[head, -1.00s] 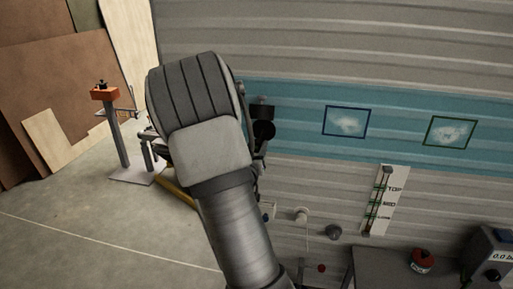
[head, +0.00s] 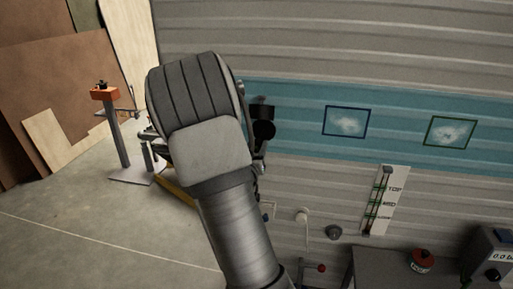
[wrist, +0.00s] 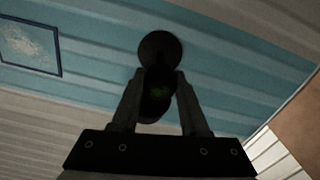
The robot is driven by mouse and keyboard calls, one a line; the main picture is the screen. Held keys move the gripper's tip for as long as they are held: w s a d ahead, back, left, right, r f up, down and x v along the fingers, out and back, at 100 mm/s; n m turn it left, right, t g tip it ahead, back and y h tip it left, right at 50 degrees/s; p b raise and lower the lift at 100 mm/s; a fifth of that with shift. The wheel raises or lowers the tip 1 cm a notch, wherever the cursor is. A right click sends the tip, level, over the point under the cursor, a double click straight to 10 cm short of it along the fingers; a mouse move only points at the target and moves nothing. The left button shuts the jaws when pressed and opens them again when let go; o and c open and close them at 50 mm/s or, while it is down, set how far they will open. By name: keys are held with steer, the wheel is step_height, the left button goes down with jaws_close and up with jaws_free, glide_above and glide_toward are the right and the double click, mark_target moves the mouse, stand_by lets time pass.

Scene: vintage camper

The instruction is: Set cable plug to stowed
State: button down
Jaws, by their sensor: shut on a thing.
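My gripper (wrist: 157,84) shows in the wrist view, its two fingers closed on the sides of a dark rounded piece, which I take to be the cable plug (wrist: 156,107). The piece has a faint green patch. Just beyond it is a dark round disc (wrist: 160,47) against the blue band of the wall. The two overlap, so I cannot tell whether they touch or are joined. In the head view my arm hides most of the gripper; black parts (head: 264,131) show beside it in front of the blue band. I cannot make out a cable on the plug.
A ribbed camper wall (head: 330,45) fills the right side, with two framed pictures (head: 346,122) and a marked gauge strip (head: 384,200). A white fitting (head: 302,214) with a cord sits lower. A table (head: 385,270) carries a red-topped can (head: 421,260). Open floor (head: 90,225) lies left.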

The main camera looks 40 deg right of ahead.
steer(key=shift+w+d, duration=0.1)
steer(key=b+x, duration=0.2)
steer(key=x, duration=0.1)
steer(key=shift+w+d+f, duration=0.1)
steer(key=shift+w+f, duration=0.05)
steer(key=shift+w+d, duration=0.3)
steer(key=shift+d, duration=0.05)
steer(key=shift+c, duration=2.1)
jaws_free()
steer(key=shift+s+a, duration=0.1)
steer(key=b, duration=0.5)
glide_toward(259, 140)
steer(key=shift+s+a+f, duration=0.3)
steer(key=shift+s+a, duration=0.1)
steer(key=shift+a, duration=0.15)
steer(key=shift+s+a+f, duration=0.3)
steer(key=shift+s+a, duration=0.1)
steer(key=shift+a, duration=0.2)
steer(key=shift+s+a+f, duration=0.3)
steer(key=shift+s+a, duration=0.1)
steer(key=shift+a, duration=0.15)
